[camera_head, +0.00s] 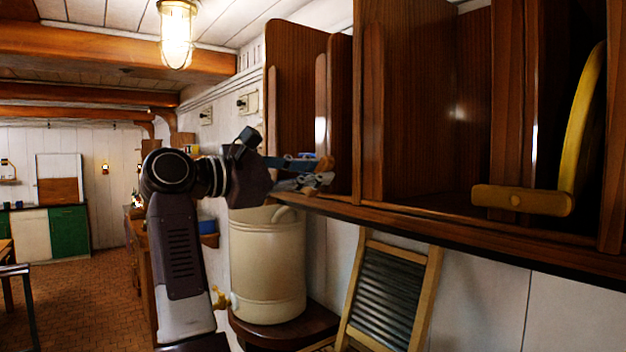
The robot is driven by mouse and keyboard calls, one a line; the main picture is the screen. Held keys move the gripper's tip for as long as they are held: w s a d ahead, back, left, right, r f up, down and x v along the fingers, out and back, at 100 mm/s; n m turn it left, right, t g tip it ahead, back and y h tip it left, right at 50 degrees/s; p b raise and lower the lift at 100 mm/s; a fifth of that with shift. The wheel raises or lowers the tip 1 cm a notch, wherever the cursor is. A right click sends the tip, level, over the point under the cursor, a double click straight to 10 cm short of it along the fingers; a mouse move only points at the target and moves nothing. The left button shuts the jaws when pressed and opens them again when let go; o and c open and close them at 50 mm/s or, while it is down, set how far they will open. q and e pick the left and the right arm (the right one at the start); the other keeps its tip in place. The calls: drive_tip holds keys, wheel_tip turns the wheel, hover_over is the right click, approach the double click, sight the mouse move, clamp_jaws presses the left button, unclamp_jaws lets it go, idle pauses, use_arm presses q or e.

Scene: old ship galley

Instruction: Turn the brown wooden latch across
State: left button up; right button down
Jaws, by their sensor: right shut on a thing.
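A second, lighter wooden latch (522,200) lies level across the front of the right compartment, before a yellow plate (583,120) standing on edge.
The dark wooden rack (420,100) has upright dividers and a front ledge (440,222). Below it stand a cream crock (268,265) with a tap and a washboard (390,295). A lamp (177,35) hangs from the ceiling. The tiled floor at left is open.

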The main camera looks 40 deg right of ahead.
drive_tip(key=m, duration=0.3)
drive_tip(key=m+b, duration=0.1)
drive_tip(key=m, duration=0.2)
drive_tip(key=f+m+b, duration=0.1)
drive_tip(key=m, duration=0.2)
drive_tip(key=shift+s, duration=0.25)
drive_tip(key=shift+m, duration=0.4)
drive_tip(key=c, duration=1.8)
unclamp_jaws()
drive_tip(key=shift+d+f, duration=0.1)
drive_tip(key=w+a, duration=0.1)
drive_tip(key=a, duration=1.1)
drive_tip(key=shift+w, duration=0.15)
